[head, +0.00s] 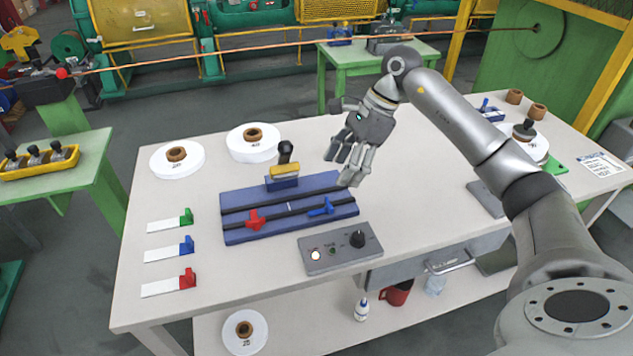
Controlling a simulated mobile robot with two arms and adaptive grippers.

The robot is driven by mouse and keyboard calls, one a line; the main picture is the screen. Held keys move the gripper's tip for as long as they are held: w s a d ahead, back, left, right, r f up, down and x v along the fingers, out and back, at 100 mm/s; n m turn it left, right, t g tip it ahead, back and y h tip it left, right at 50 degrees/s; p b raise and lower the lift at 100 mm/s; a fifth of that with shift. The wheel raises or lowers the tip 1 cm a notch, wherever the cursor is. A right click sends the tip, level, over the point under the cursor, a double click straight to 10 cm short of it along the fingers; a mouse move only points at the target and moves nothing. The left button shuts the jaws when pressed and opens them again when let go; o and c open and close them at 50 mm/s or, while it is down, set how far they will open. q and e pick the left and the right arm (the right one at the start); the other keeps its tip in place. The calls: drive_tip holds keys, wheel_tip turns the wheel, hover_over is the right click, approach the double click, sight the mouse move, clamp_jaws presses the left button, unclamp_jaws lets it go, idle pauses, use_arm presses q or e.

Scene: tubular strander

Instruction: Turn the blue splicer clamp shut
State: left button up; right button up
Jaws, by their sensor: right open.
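The blue splicer clamp (322,208) is a small blue lever on the right part of the blue splicer base (290,207). It lies slantwise near the front rail; I cannot tell whether it is fully shut. A red clamp (254,219) sits on the left part of the same base. A block with a yellow top and a black-knobbed handle (285,150) stands at the back of the base. My right gripper (344,168) is open and empty, above and behind the base's right end, apart from the blue clamp. My left gripper is not in view.
A grey control box (340,248) with a black knob stands right in front of the base. Green, blue and red tagged strips (168,250) lie at left. White spools (178,160) stand behind.

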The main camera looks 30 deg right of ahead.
drive_tip(key=d, duration=0.1)
drive_tip(key=p, duration=0.1)
hover_over(330, 202)
drive_tip(key=d, duration=0.2)
drive_tip(key=shift+h, duration=0.3)
drive_tip(key=f, duration=0.4)
drive_tip(key=shift+s+f, duration=0.35)
drive_tip(key=x, duration=0.2)
drive_tip(key=shift+w+a+f+p, duration=0.1)
drive_tip(key=shift+w+f+p, duration=0.1)
drive_tip(key=shift+f+p, duration=0.15)
drive_tip(key=shift+x, duration=1.15)
drive_tip(key=c, duration=1)
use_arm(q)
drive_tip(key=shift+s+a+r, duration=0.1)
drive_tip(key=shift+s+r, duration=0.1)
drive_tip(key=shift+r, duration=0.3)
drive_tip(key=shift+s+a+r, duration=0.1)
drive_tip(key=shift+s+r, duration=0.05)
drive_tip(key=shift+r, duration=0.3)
